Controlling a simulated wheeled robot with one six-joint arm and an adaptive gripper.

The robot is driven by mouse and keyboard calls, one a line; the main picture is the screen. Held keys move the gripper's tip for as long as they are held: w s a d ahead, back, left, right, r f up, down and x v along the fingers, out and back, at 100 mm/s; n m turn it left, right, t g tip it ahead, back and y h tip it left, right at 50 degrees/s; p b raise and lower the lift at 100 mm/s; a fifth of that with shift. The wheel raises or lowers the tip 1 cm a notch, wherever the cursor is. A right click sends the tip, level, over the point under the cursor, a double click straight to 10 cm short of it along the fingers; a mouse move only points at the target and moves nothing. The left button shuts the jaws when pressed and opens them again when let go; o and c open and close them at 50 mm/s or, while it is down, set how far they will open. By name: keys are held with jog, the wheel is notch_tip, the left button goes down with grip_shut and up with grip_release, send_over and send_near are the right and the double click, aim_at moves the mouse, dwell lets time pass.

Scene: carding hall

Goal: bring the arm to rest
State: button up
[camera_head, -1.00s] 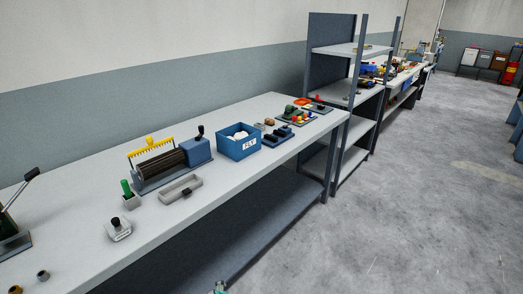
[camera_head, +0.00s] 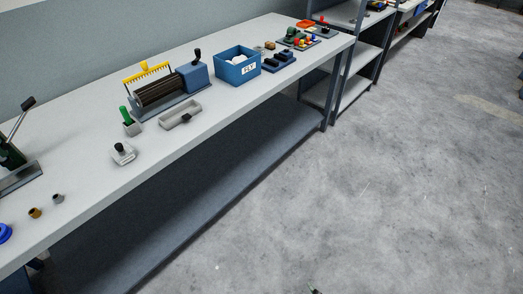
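My gripper does not show clearly anywhere in the head view. Only a small dark piece pokes in at the bottom edge, right of centre, over the floor; it may be part of my arm, but it is too small to tell. Whether the gripper is open, shut or holding anything is hidden.
A long grey workbench (camera_head: 95,185) runs from lower left to upper right. On it are a carding roller device (camera_head: 160,90), a blue FLY bin (camera_head: 238,72), a grey tray (camera_head: 180,116) and small parts. A shelf rack (camera_head: 352,92) stands beyond. The floor (camera_head: 400,180) at right is clear.

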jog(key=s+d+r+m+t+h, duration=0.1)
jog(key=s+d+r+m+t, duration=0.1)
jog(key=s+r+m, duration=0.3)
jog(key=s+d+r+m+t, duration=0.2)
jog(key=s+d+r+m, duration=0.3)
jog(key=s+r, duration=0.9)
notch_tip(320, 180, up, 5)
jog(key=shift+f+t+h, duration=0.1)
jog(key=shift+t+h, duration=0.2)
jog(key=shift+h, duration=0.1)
